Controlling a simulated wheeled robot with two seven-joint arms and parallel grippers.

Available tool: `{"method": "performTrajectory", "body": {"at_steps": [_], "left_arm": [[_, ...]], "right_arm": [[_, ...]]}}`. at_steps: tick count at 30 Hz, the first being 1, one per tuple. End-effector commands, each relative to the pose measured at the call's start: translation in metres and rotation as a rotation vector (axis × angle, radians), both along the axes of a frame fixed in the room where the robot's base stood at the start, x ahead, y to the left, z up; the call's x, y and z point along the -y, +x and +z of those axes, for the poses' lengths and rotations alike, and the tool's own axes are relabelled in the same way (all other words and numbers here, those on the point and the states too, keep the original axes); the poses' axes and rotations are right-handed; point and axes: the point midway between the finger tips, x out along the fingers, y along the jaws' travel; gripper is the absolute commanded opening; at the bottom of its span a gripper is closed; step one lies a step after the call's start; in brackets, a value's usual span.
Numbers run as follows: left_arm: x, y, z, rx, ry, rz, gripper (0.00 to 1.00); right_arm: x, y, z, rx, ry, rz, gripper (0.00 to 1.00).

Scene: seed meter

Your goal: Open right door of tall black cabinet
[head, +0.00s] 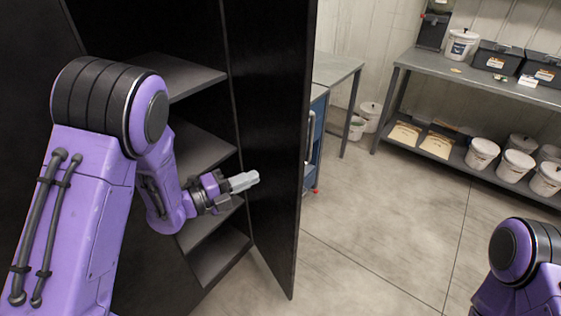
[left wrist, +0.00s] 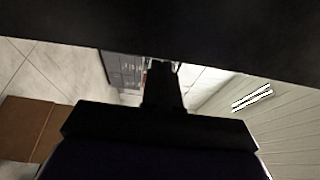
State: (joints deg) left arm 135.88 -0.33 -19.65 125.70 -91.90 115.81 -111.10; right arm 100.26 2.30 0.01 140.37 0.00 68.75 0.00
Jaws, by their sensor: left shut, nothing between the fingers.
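The tall black cabinet (head: 178,75) fills the left of the head view, with several dark shelves showing inside. Its right door (head: 275,130) stands wide open, swung outward to the right, with its inner face toward the opening. A handle (head: 308,137) shows at the door's outer edge. My left gripper (head: 252,179) is shut and empty, in front of the door's inner face; I cannot tell whether it touches. In the left wrist view a dark panel (left wrist: 160,35), apparently the door, crosses the top, and the fingers are mostly hidden. My right gripper is out of view.
A grey workbench (head: 475,75) along the back wall holds black bins (head: 497,60) and a white bucket (head: 460,45). Its lower shelf carries more buckets (head: 482,153). A blue-fronted unit (head: 318,120) stands behind the door. The concrete floor (head: 400,225) between is clear.

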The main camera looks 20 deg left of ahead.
Motion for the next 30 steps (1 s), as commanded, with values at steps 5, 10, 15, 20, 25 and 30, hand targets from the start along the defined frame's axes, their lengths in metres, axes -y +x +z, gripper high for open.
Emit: {"method": "performTrajectory", "body": {"at_steps": [5, 10, 15, 20, 25, 30], "left_arm": [[0.028, 0.029, 0.005, -0.004, 0.002, -0.005, 0.00], [0.049, 0.054, 0.005, -0.003, -0.001, -0.002, 0.00], [0.061, 0.068, 0.001, -0.003, -0.001, -0.001, 0.00], [0.063, 0.071, 0.000, -0.004, -0.002, 0.000, 0.00], [0.063, 0.071, -0.001, -0.004, -0.002, 0.000, 0.00], [0.063, 0.072, -0.002, -0.003, -0.001, 0.006, 0.00]], "right_arm": [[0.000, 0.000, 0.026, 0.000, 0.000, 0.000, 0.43], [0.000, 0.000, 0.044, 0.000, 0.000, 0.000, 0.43], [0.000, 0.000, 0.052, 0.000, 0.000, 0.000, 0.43], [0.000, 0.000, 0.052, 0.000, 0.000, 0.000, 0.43], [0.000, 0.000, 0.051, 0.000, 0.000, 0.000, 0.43], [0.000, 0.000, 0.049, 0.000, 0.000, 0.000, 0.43]]}}
